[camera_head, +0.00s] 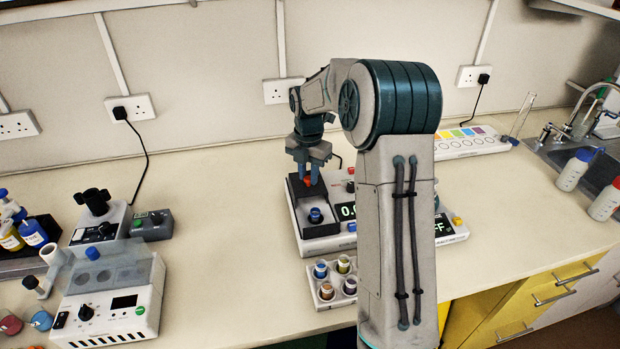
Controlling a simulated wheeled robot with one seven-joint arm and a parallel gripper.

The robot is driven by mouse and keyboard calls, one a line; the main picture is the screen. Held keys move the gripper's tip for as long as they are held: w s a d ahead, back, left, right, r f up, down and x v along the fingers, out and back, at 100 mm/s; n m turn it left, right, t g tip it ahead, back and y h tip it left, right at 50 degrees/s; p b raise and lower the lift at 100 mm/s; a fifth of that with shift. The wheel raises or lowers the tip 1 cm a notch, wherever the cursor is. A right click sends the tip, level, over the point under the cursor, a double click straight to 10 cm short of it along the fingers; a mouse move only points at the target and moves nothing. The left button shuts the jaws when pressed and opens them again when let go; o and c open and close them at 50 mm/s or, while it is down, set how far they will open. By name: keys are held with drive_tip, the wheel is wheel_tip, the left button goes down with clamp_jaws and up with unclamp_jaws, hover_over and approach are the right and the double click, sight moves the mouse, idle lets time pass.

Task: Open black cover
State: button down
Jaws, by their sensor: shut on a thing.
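A white balance-like device (300,222) stands at mid-bench, with a black box-like cover (322,231) on its left part. My gripper (308,180) reaches down over the rear of the black part. Its fingers are closed around a small orange-red knob (308,182). Whether the knob is fixed to the black cover cannot be told from this view. My arm hides the middle of the device and part of its display.
A white rack (331,306) with several coloured vials sits in front of the device. A white instrument with a clear lid (108,298) and bottles (33,233) stand at left. A sink (600,165) and two white bottles are at right.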

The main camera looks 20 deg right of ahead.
drive_tip(key=shift+w, duration=0.9)
drive_tip(key=shift+s+r, duration=0.1)
drive_tip(key=shift+s, duration=0.05)
drive_tip(key=c, duration=1.2)
unclamp_jaws()
drive_tip(key=shift+d, duration=0.1)
wheel_tip(320, 180, up, 14)
drive_tip(key=b, duration=0.1)
